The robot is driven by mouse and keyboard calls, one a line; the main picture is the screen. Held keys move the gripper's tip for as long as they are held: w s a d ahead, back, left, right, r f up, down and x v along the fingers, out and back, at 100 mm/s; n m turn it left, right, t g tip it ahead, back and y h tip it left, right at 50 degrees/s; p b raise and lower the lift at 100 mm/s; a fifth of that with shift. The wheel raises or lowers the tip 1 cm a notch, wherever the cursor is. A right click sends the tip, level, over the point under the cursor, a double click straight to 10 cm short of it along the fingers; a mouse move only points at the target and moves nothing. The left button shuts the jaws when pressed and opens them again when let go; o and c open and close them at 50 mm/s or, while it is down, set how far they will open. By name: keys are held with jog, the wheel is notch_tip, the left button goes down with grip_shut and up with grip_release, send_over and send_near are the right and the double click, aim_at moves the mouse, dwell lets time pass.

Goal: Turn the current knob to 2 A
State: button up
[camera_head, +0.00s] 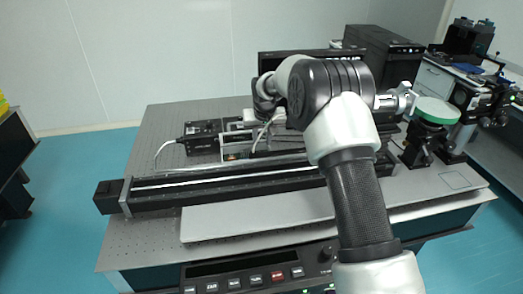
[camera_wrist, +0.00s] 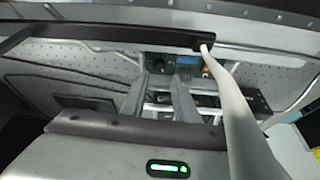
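In the wrist view, a dark instrument panel (camera_wrist: 168,58) with a small lit blue display (camera_wrist: 187,60) lies beyond my fingers. Small round controls show on the panel, but they are too small and blurred to tell which is the current knob, or its setting. My gripper (camera_wrist: 160,76) points toward the panel. Its two grey fingers are apart, with nothing seen between them, and their tips appear just short of or below the panel; the exact gap cannot be told. In the head view, my arm hides most of the gripper.
A white cable or tube (camera_wrist: 229,100) crosses the wrist view right of my fingers. In the head view, a long black rail (camera_head: 225,184) lies across the optical table (camera_head: 150,235). A black computer case (camera_head: 385,45) stands behind, and a green disc on a mount (camera_head: 437,110) stands at right.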

aim_at(261, 152)
jog(key=x, duration=0.7)
jog(key=shift+w+f, duration=0.15)
jog(key=shift+f, duration=0.25)
jog(key=shift+c, duration=0.5)
grip_shut()
